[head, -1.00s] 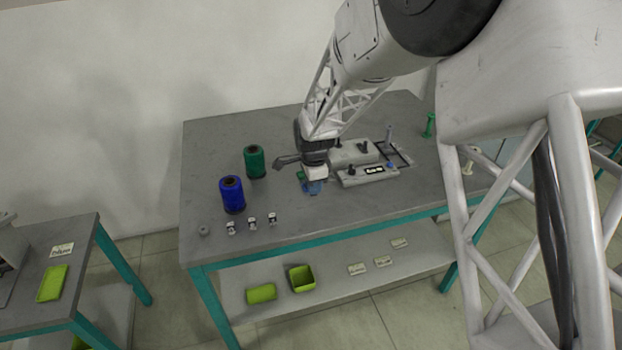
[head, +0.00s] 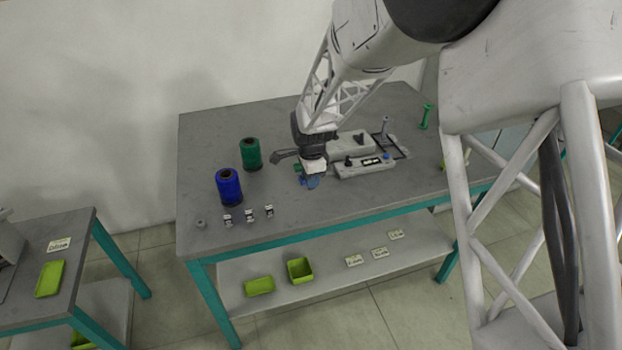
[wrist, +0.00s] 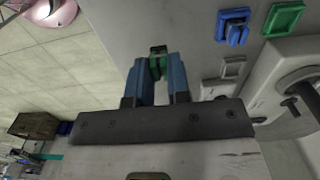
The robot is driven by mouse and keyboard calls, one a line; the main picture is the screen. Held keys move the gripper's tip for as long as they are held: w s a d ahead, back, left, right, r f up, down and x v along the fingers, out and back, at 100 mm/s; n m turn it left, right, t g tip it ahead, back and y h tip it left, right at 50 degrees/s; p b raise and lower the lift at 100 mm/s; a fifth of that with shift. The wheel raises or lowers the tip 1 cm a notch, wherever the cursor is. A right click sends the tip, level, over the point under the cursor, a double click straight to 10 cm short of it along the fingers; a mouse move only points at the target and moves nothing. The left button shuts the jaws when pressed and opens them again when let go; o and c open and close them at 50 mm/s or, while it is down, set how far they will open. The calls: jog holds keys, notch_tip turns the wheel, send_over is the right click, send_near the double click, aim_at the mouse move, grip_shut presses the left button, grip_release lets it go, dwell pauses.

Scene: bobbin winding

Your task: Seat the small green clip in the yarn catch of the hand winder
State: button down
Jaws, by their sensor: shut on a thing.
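The small green clip (wrist: 157,63) is between the tips of my gripper's blue fingers in the wrist view. My gripper (wrist: 159,73) is shut on it. In the head view my gripper (head: 312,182) is just left of the hand winder, low over the table, and the held clip cannot be made out. Part of the winder also shows at the right of the wrist view (wrist: 285,75). I cannot make out its yarn catch.
A blue square piece (wrist: 233,27), a green square piece (wrist: 283,18) and a small grey one (wrist: 233,67) lie near the winder. A blue spool (head: 229,187) and a green spool (head: 251,154) stand left. Small white-and-black pieces (head: 249,215) line the front. The front-middle table is clear.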

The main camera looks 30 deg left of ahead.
jog(key=w+a+r, duration=0.1)
jog(key=w+r, duration=0.1)
jog(key=w, duration=1.2)
jog(key=shift+w+a, duration=0.2)
jog(key=shift+a, duration=0.15)
jog(key=shift+f, duration=0.2)
jog(key=shift+f, duration=2.25)
jog(key=shift+f, duration=0.9)
dwell(0.3)
jog(key=c, duration=1)
grip_release()
jog(key=shift+r, duration=0.1)
notch_tip(320, 180, up, 7)
jog(key=shift+d, duration=0.1)
dwell(0.6)
